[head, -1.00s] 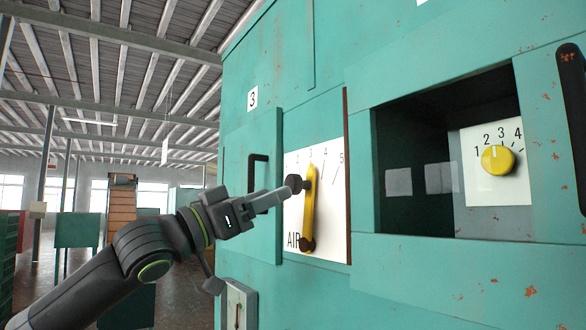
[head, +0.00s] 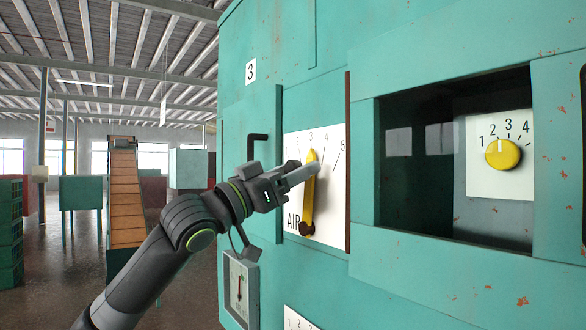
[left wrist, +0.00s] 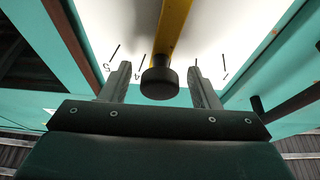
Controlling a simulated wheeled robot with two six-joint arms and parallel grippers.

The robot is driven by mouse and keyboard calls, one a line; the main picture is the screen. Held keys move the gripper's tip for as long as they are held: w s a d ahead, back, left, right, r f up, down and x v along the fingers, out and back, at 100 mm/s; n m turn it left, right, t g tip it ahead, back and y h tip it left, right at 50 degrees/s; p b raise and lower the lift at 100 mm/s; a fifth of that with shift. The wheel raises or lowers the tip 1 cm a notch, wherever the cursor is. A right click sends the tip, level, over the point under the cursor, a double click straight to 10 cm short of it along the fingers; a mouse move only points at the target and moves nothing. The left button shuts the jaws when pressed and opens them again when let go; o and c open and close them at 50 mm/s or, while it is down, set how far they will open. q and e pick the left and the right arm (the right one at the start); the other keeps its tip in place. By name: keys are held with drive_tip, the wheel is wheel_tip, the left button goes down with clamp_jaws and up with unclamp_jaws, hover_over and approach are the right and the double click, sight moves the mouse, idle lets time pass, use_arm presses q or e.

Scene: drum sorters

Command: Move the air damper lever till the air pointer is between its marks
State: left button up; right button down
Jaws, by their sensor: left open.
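The yellow air damper lever (head: 309,200) stands nearly upright on a white plate (head: 335,215) marked AIR. Its pivot is at the bottom, and its upper end is near the 3. My left gripper (head: 307,174) is at the lever's upper end, covering part of it. In the left wrist view, the lever's black knob (left wrist: 159,84) lies between the two open fingers (left wrist: 160,68), with a gap on each side. A small gauge (head: 240,285) with a thin upright pointer sits below left of the plate; its marks are too small to read, and I cannot tell whether it is the air gauge.
A black handle (head: 257,146) sticks out left of the plate. To the right is a recess with a yellow numbered knob (head: 503,154). Another white scale plate (head: 298,320) shows at the bottom edge.

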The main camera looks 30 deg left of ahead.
use_arm(q)
clamp_jaws()
drive_tip(key=shift+w+a+n+b, duration=0.15)
drive_tip(key=shift+a+n+b, duration=0.15)
drive_tip(key=shift+n, duration=0.2)
unclamp_jaws()
drive_tip(key=b+v, duration=1.7)
drive_tip(key=b, duration=0.3)
drive_tip(key=shift+s+b, duration=0.2)
drive_tip(key=shift+b, duration=0.1)
